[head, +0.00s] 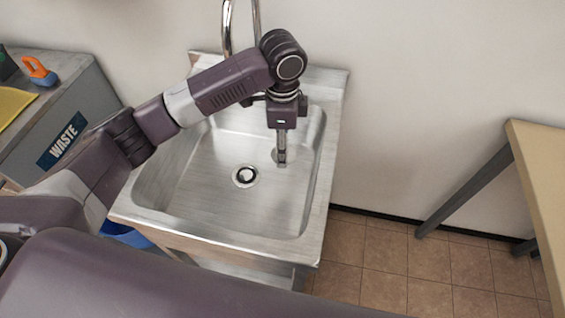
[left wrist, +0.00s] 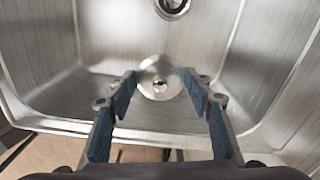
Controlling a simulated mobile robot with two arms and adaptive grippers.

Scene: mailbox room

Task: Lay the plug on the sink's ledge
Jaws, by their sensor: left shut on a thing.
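The plug (left wrist: 160,72) is a round metal disc with a small knob, seen in the left wrist view between my left fingertips. My left gripper (left wrist: 160,80) is shut on it by its rim. In the head view my left gripper (head: 281,155) points down into the right part of the steel sink's basin (head: 215,205); the plug there is small and partly hidden by the fingers. The drain (head: 245,176) is open, to the left of the gripper. The sink's ledge (head: 325,82) is the flat bare strip at the back by the wall. My right gripper is not in view.
A curved chrome tap (head: 227,30) rises from the back ledge, partly behind my left arm. A grey waste cabinet (head: 85,110) stands left, with an orange and blue object (head: 40,71) on top. A table (head: 540,170) stands at the right; the floor between is clear.

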